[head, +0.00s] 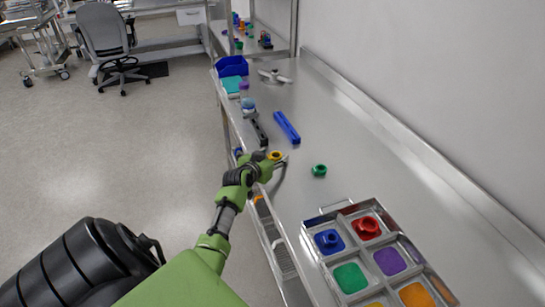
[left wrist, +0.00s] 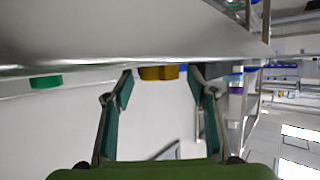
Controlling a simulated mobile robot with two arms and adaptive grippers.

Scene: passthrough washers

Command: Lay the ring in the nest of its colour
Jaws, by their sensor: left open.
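A yellow ring (head: 275,155) lies on the steel bench near its left edge. A green ring (head: 319,170) lies apart to its right. My left gripper (head: 281,163) is open at the yellow ring. In the left wrist view the yellow ring (left wrist: 158,73) shows between the fingertips, with a gap on the finger sides; the green ring (left wrist: 46,82) is at the left. The metal tray (head: 309,224) has coloured nests. A blue piece (head: 329,240) and a red piece (head: 367,226) sit in it. The green nest (head: 351,277), purple nest (head: 390,261) and orange nest (head: 416,295) look empty. A yellow nest (head: 376,304) is cut off.
A blue bar (head: 287,127) and a dark tool (head: 258,130) lie beyond the ring. Bottles (head: 247,104), a blue bin (head: 232,66) and a grey handwheel (head: 274,76) stand farther back. A wall lines the right side. The bench between green ring and tray is clear.

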